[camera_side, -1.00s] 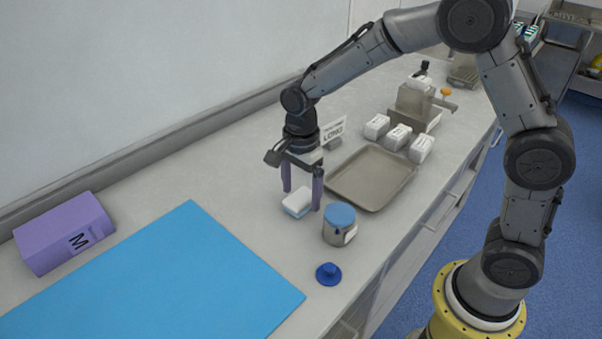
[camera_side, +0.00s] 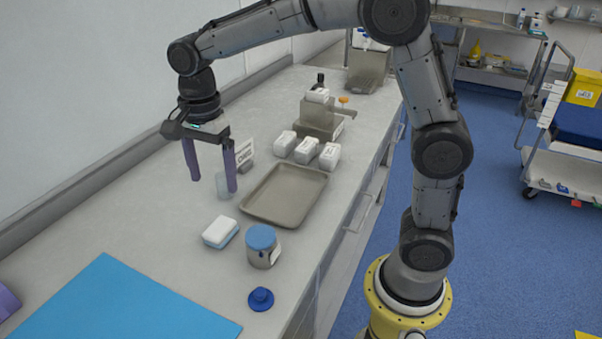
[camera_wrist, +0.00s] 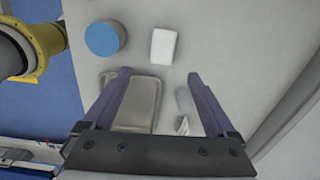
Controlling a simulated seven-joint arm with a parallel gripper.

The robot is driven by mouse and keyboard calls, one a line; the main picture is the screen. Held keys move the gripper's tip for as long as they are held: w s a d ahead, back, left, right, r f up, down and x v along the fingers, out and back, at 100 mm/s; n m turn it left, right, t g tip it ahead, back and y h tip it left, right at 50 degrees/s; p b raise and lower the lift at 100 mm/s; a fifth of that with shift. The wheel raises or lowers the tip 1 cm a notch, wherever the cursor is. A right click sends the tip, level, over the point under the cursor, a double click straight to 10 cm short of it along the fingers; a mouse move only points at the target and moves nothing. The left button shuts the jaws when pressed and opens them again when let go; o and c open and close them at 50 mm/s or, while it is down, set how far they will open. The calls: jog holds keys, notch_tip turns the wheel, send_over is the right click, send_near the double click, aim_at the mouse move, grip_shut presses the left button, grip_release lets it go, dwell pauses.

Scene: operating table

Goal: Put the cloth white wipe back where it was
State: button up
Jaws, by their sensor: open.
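A small block, white on top and pale blue below (camera_side: 221,231), which I take for the white wipe, lies on the grey counter between the blue mat and the metal tray. It also shows in the wrist view (camera_wrist: 163,46), beyond the fingertips and apart from them. My gripper (camera_side: 213,183) is open, with its two purple fingers pointing down and nothing held between them. It is raised above the counter, farther back than the block. In the wrist view my gripper (camera_wrist: 158,73) has its fingers spread wide.
A blue-lidded jar (camera_side: 262,247) stands right of the block, with a blue knob-like piece (camera_side: 261,299) in front. An empty metal tray (camera_side: 285,195) lies behind. A pale translucent object (camera_side: 224,186) stands by the right finger. Several white packs (camera_side: 306,150) sit farther back.

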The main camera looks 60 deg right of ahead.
jog(key=s+d+r+n+t, duration=0.1)
jog(key=s+d+n+t, duration=0.1)
jog(key=s+n, duration=0.6)
jog(key=s+d+n+t, duration=0.3)
jog(key=s+n, duration=0.6)
jog(key=s, duration=0.5)
jog(key=shift+s+d+r, duration=0.25)
jog(key=shift+d+r, duration=0.15)
jog(key=shift+d, duration=0.15)
